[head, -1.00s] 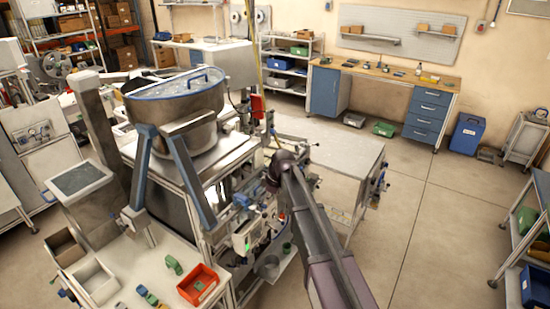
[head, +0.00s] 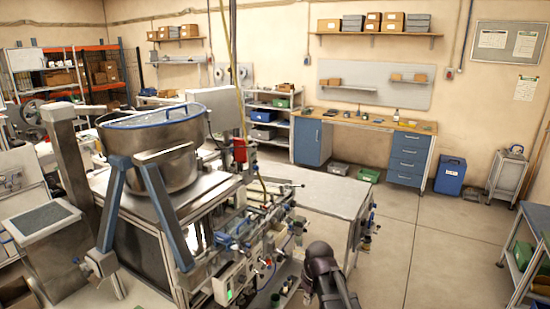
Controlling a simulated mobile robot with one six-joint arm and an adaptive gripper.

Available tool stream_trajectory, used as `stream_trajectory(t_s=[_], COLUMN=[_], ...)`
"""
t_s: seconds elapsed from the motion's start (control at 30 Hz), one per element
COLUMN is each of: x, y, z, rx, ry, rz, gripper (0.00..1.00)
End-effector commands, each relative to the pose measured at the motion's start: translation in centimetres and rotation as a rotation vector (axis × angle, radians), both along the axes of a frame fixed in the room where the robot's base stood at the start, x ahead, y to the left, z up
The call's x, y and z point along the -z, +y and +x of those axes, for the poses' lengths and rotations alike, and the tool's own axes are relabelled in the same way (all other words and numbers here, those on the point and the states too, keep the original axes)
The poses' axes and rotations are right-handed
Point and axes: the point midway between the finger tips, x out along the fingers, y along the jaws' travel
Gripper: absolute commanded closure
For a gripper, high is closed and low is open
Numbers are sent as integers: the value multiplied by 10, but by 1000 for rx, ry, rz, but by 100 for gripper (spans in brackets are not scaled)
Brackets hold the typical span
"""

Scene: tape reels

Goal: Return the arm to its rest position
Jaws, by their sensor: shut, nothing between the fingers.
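My arm shows at the bottom of the head view, right of centre, as a dark rounded joint with a link running down out of the frame. My gripper is not visible, so I cannot see its fingers. The arm stands in front of the machine frame (head: 228,270) and the light-topped bench (head: 335,192). I cannot tell from this view whether it touches anything.
A steel bowl (head: 160,160) on blue legs stands on the machine at left. A workbench with blue drawers (head: 407,158) is at the back wall. A blue bin (head: 450,176) stands beside it. A shelf cart (head: 530,255) is at right. Open floor (head: 415,245) lies between.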

Motion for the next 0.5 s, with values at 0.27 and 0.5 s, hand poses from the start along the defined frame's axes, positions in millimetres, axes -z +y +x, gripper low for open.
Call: stream_trajectory(t_s=[0.27, 0.5], x=[53, 64], y=[-51, -68], z=[-65, -85], rx=[349, 485], ry=[39, 50], rz=[-65, -90], gripper=[100, 100])
